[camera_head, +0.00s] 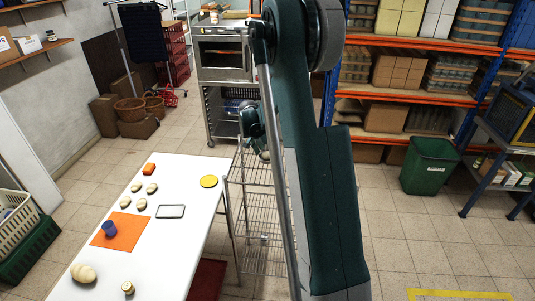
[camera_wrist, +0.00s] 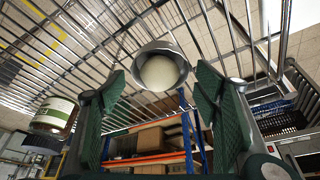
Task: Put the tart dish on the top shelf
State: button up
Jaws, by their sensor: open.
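A wire rack (camera_head: 262,225) with several shelves stands right of the table, partly hidden by my arm. My gripper (camera_wrist: 160,80) is open, its green-padded fingers apart. A metal bowl with a pale round thing in it (camera_wrist: 160,70) shows between and beyond the fingertips, against the rack wires; I cannot tell whether it touches them. In the head view my arm hides much of the rack and its top.
The white table (camera_head: 185,240) also holds an orange mat (camera_head: 125,236), a blue cup (camera_head: 109,229), a dark-rimmed tray (camera_head: 170,211), several rolls and an orange block (camera_head: 149,169). A jar with a green and white label (camera_wrist: 52,115) is left of my gripper. Storage shelves stand behind.

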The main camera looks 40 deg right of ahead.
jog(key=shift+r, duration=0.15)
jog(key=w+v, duration=0.1)
jog(key=v, duration=1)
jog(key=shift+s+a+r+b, duration=0.2)
jog(key=shift+s+r+b, duration=0.2)
jog(key=shift+s+b, duration=0.1)
jog(key=shift+a, duration=0.1)
jog(key=s+a+r+n+t+y, duration=0.1)
jog(key=s+a+r+n, duration=0.3)
jog(key=a, duration=0.3)
jog(key=s+a+r+n+t, duration=0.1)
jog(key=s+a+r, duration=0.45)
jog(key=a, duration=0.25)
jog(key=s+a+r+n+t+y, duration=0.1)
jog(key=s+a+r+n, duration=0.25)
jog(key=s+a, duration=0.3)
jog(key=s+a+f+n+t+y, duration=0.2)
jog(key=s+a+n, duration=0.5)
jog(key=s+a, duration=1)
jog(key=s+t, duration=0.1)
jog(key=s, duration=0.2)
jog(key=shift+s+a, duration=0.2)
jog(key=shift+s, duration=0.15)
